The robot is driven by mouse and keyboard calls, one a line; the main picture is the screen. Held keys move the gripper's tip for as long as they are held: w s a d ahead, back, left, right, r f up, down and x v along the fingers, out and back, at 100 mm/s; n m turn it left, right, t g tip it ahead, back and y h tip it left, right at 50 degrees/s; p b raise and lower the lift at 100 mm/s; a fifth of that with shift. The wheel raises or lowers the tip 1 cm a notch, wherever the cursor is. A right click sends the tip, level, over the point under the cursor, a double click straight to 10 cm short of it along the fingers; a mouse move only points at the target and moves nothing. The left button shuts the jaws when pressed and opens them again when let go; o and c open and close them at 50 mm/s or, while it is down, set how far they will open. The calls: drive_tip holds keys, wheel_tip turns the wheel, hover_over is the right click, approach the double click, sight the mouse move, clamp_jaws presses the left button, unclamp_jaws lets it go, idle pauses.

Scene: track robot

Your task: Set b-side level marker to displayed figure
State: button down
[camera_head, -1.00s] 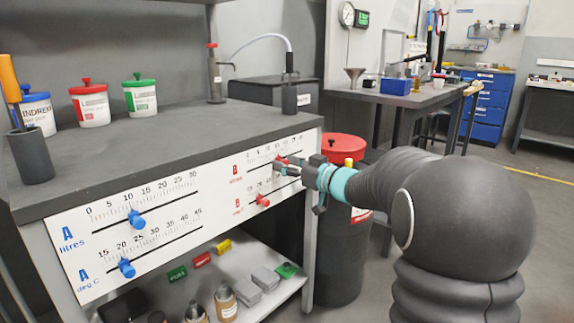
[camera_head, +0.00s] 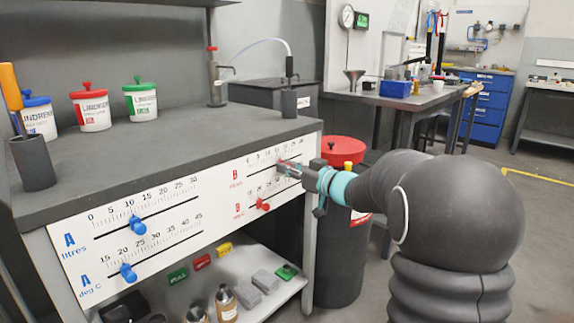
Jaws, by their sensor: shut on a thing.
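The white scale panel (camera_head: 180,200) is on the bench front. Its right half has two red B scales. The upper one is the B litres scale (camera_head: 262,166), and its red marker is mostly hidden by my gripper. My gripper (camera_head: 285,166) is shut on that red marker, toward the right part of the scale. The exact reading is too small to tell. The lower red B marker (camera_head: 263,205) stands free below. The blue A litres marker (camera_head: 138,225) and blue A deg C marker (camera_head: 127,271) are on the left. A small green display (camera_head: 362,19) hangs at the back; its figure is not legible.
The grey benchtop (camera_head: 190,145) carries white tubs with red, green and blue lids. A dark drum with a red lid (camera_head: 343,150) stands right of the bench, close to my arm. A lower shelf (camera_head: 270,300) holds small blocks and bottles.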

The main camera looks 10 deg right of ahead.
drive_tip(key=c, duration=1)
unclamp_jaws()
drive_tip(key=v, duration=1.2)
